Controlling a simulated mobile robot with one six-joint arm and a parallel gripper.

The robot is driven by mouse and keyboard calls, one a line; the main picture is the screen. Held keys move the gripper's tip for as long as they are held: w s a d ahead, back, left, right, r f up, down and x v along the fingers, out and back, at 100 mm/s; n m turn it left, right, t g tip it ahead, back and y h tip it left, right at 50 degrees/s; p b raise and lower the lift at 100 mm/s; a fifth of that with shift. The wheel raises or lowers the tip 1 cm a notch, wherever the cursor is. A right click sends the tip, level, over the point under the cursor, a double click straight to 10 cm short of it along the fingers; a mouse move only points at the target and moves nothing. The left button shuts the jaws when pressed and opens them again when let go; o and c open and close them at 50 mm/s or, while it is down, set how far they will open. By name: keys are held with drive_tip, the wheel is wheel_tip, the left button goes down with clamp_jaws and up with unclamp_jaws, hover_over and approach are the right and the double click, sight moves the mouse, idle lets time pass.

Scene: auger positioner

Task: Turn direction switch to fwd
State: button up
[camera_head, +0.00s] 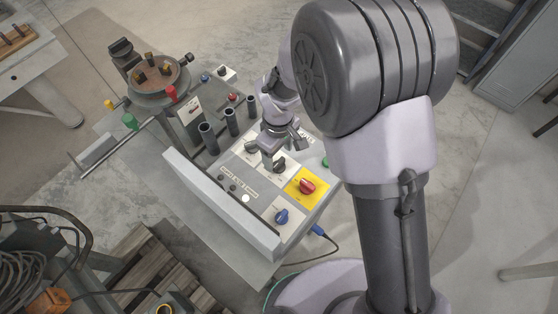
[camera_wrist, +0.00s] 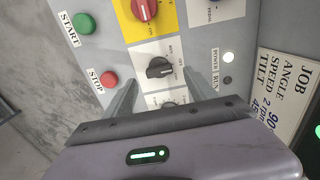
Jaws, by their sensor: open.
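A black rotary knob (camera_wrist: 158,68) on a white label plate sits between the tips of my gripper (camera_wrist: 161,77) in the wrist view. The fingers are apart, one on each side of the knob, and I see no clear contact. In the head view the knob (camera_head: 279,166) is just below my gripper (camera_head: 282,152). A second dark knob (camera_wrist: 170,104) is partly hidden by the gripper body; it also shows in the head view (camera_head: 252,147).
A red knob on a yellow plate (camera_head: 307,186) and a blue knob (camera_head: 281,216) are close by on the panel. Green START (camera_wrist: 84,23) and red STOP (camera_wrist: 109,79) buttons lie left in the wrist view. Dark upright tubes (camera_head: 208,138) stand behind the panel.

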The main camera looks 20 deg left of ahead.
sight(279, 162)
wheel_tip(279, 162, down, 4)
drive_tip(key=shift+f+b, duration=0.2)
drive_tip(key=shift+b, duration=0.1)
drive_tip(key=shift+c, duration=0.5)
drive_tip(key=c, duration=1.3)
drive_tip(key=shift+m, duration=0.3)
drive_tip(key=m+b, duration=0.1)
drive_tip(key=m, duration=0.2)
drive_tip(key=shift+w+b, duration=0.1)
drive_tip(key=shift+b, duration=0.3)
drive_tip(key=m+b, duration=0.1)
drive_tip(key=m, duration=0.4)
drive_tip(key=shift+b, duration=0.3)
drive_tip(key=shift+r+m, duration=0.1)
drive_tip(key=shift+m, duration=0.2)
